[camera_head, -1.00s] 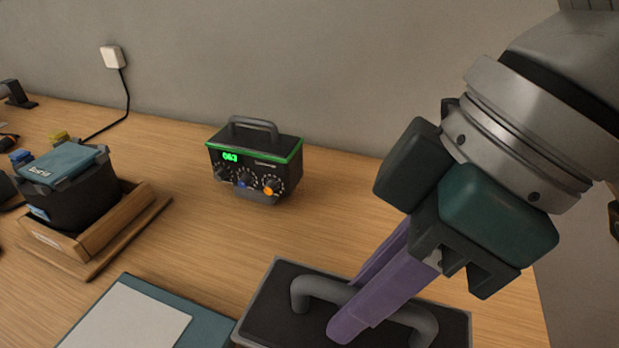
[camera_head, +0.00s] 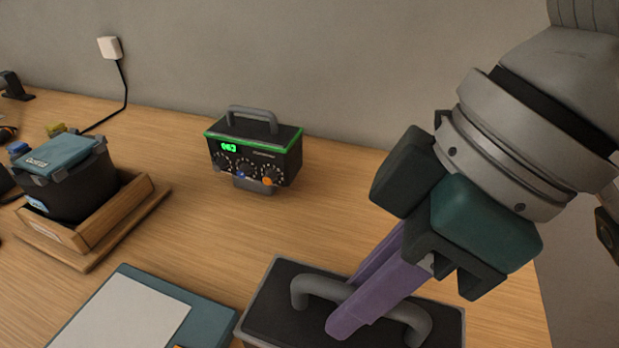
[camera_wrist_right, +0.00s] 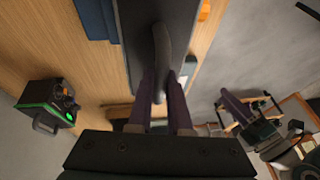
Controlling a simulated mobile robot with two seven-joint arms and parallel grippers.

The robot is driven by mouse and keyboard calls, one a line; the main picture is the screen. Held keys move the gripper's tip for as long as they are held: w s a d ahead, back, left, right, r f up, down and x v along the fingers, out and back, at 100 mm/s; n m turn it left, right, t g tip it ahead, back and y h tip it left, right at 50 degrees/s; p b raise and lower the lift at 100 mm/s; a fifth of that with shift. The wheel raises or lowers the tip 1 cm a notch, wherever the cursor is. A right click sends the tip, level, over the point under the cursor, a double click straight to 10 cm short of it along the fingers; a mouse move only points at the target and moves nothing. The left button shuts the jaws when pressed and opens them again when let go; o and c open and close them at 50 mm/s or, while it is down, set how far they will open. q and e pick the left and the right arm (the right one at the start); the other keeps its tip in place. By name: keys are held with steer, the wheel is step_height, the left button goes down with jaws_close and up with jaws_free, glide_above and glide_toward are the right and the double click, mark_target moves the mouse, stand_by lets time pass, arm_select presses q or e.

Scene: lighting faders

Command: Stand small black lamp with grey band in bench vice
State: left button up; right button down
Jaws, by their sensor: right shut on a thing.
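My right gripper (camera_head: 378,295) has long purple fingers and is shut on the grey bar handle (camera_head: 410,318) of a black-topped case (camera_head: 275,306) at the bottom of the head view. The right wrist view also shows the handle (camera_wrist_right: 161,50) between the fingers. I cannot make out the small black lamp with a grey band or the bench vice for certain in either view. My left gripper (camera_wrist_right: 232,106), with purple fingers and a teal pad, shows small at the right of the wrist view; its opening is unclear.
A black instrument with green trim (camera_head: 255,150) stands towards the wall. A black tub with a teal lid (camera_head: 68,165) sits in a wooden cradle (camera_head: 120,215) at left. A teal folder with a white sheet (camera_head: 135,315) lies at front. Bare tabletop lies between them.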

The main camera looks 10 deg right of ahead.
steer(key=shift+a+f, duration=0.1)
steer(key=shift+f, duration=0.3)
stand_by(0.7)
steer(key=shift+f+p, duration=0.3)
steer(key=shift+f, duration=0.05)
stand_by(0.5)
steer(key=c, duration=0.8)
jaws_free()
steer(key=shift+o, duration=0.3)
steer(key=shift+f, duration=0.25)
steer(key=o, duration=0.7)
steer(key=shift+r, duration=0.1)
steer(key=shift+o, duration=0.2)
